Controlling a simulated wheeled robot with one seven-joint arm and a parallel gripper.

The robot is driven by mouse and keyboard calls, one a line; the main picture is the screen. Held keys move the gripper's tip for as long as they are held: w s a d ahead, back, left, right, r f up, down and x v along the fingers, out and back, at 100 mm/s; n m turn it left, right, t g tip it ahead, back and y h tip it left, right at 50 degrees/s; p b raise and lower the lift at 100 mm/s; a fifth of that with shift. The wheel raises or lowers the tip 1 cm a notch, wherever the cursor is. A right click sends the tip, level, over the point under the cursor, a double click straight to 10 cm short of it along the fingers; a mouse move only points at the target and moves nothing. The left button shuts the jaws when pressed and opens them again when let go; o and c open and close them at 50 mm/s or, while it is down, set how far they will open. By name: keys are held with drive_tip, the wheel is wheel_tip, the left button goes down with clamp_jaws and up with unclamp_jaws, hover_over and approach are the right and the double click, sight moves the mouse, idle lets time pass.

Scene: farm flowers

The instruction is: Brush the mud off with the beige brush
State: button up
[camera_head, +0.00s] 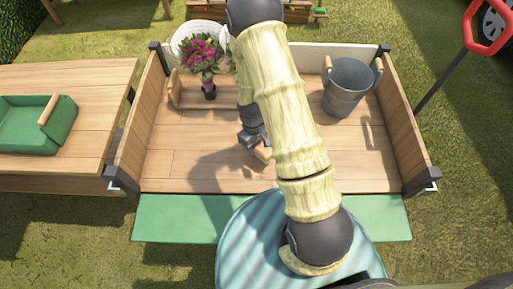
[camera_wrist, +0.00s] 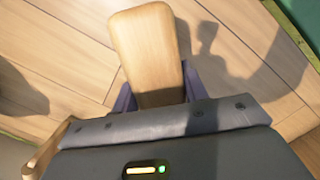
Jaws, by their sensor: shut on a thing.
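My gripper (camera_head: 254,138) hangs low over the plank floor of the wooden wagon bed (camera_head: 190,170), left of my arm. It is shut on a pale wooden piece, which looks like the handle of the beige brush (camera_wrist: 147,45). In the wrist view the piece sticks out between the two dark fingers. In the head view only a small part of it (camera_head: 262,154) shows below the gripper. Its bristles are hidden, and I cannot tell whether it touches the planks. I see no clear mud; a dark patch at the left of the wrist view may be shadow.
A flower bouquet (camera_head: 200,56) in a dark pot stands at the bed's back left, beside a wooden handle (camera_head: 174,88). A metal bucket (camera_head: 349,90) stands at the back right. A green tray (camera_head: 25,128) sits on the left side table. The bed's front left is clear.

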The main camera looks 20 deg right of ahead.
drive_tip(key=shift+r+p, duration=1.4)
drive_tip(key=shift+r, duration=0.6)
